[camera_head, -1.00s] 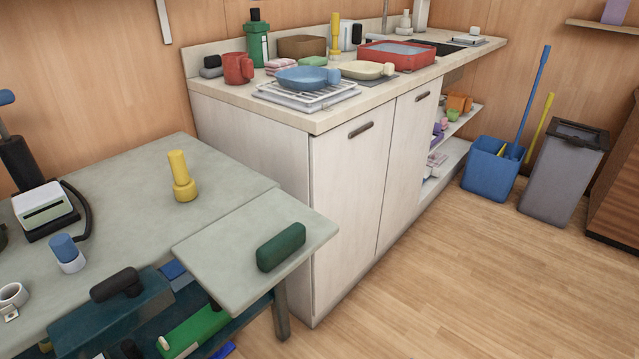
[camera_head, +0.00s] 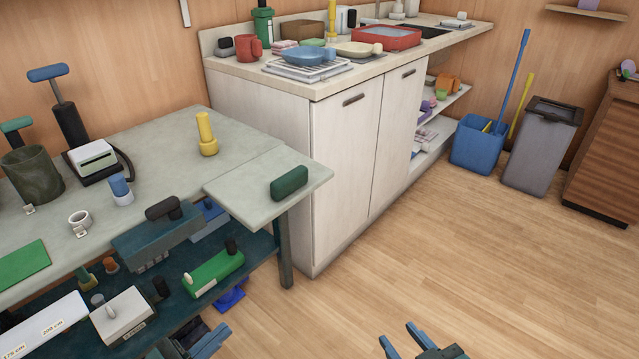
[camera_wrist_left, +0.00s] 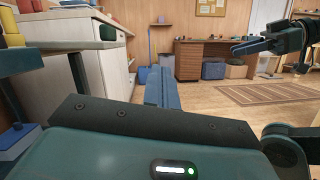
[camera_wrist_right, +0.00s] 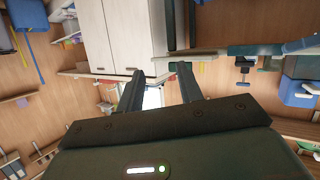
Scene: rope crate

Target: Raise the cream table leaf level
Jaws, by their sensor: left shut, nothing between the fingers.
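The table leaf (camera_head: 235,188) is a pale grey-cream panel at the right end of the work table (camera_head: 150,150). It looks roughly level with the table top; I cannot tell a small height difference. A dark green block (camera_head: 289,183) lies on it, also showing in the left wrist view (camera_wrist_left: 107,33). My left gripper (camera_head: 212,340) is low at the bottom of the head view, shut and empty, below and apart from the leaf. My right gripper (camera_head: 405,342) is open and empty over the floor, right of the leaf; its spread fingers show in the right wrist view (camera_wrist_right: 160,88).
A yellow bottle-like object (camera_head: 207,140) stands on the table near the leaf. A lower shelf (camera_head: 262,250) holds a green box (camera_head: 213,275) and other items. A white cabinet (camera_head: 345,150) stands behind the leaf. The wooden floor (camera_head: 450,260) to the right is clear.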

